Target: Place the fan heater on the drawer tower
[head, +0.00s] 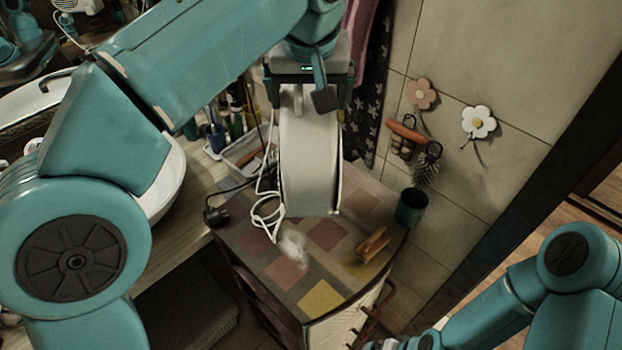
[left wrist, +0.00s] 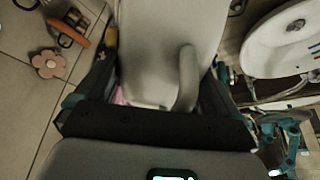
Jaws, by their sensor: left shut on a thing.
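The fan heater (head: 311,165) is a pale grey-white upright body with a white cord. My left gripper (head: 309,98) is shut on its upper end and holds it upright over the drawer tower (head: 322,298). The tower has a curved top with coloured patches. The heater's lower end appears above or at the back of that top; I cannot tell whether it touches. In the left wrist view the heater (left wrist: 150,50), with a curved handle, lies between the fingers of my left gripper (left wrist: 152,95). My right arm shows at the lower right, its gripper out of frame.
On the tower top are a wooden brush-like block (head: 373,245), a small whitish thing (head: 293,250) and a dark plug (head: 216,215). A dark green cup (head: 411,206) is at its right edge. A white basin (head: 165,185) and a clear tray (head: 243,155) stand left.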

